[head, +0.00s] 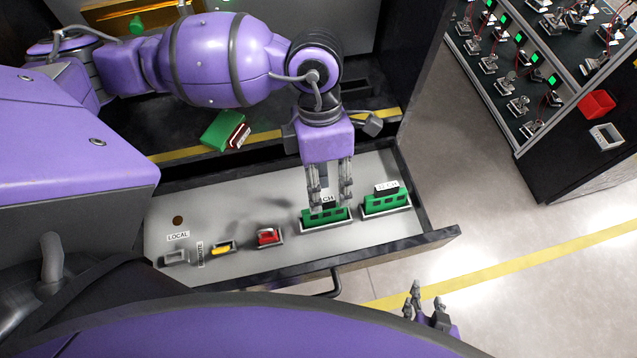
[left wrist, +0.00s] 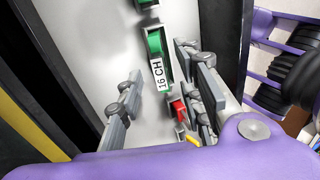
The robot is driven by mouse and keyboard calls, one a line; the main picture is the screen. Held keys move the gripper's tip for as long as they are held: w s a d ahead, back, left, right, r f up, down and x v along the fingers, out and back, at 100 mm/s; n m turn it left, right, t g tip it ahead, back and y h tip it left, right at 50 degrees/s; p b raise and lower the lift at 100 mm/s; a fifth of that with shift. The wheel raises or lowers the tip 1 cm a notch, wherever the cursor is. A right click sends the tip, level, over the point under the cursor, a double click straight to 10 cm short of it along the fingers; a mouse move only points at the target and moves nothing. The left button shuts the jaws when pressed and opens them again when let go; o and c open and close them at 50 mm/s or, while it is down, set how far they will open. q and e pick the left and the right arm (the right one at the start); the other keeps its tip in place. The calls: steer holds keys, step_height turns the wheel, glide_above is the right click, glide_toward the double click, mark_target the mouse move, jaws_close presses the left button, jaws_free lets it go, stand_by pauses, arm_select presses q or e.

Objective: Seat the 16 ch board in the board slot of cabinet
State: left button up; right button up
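The 16 ch board (head: 326,215) is green with a white label and stands in a holder in the open drawer (head: 210,264). Its label reads "16 CH" in the left wrist view (left wrist: 157,72). My left gripper (head: 329,197) points down over this board, its fingers apart. In the left wrist view the board shows in the gap between the open fingers; no contact is visible. My right gripper (head: 426,297) is at the lower right, outside the drawer, with its fingers apart and empty. The cabinet (head: 376,110) stands behind the drawer; my left arm hides much of it, and I cannot make out the slot.
Another green board (head: 386,201) stands to the right. A red part (head: 268,236), a yellow part (head: 222,247) and a grey part (head: 174,257) sit at left. A green and red piece (head: 224,131) lies on the cabinet ledge. A rack (head: 548,70) stands far right; floor between is clear.

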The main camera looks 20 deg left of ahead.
mark_target(323, 200)
arm_select(q)
steer(key=x, duration=0.5)
steer(key=shift+s+a+f+p, duration=0.1)
steer(key=shift+s+a+p, duration=0.05)
steer(key=shift+a+p, duration=0.2)
steer(key=shift+c, duration=0.3)
jaws_close()
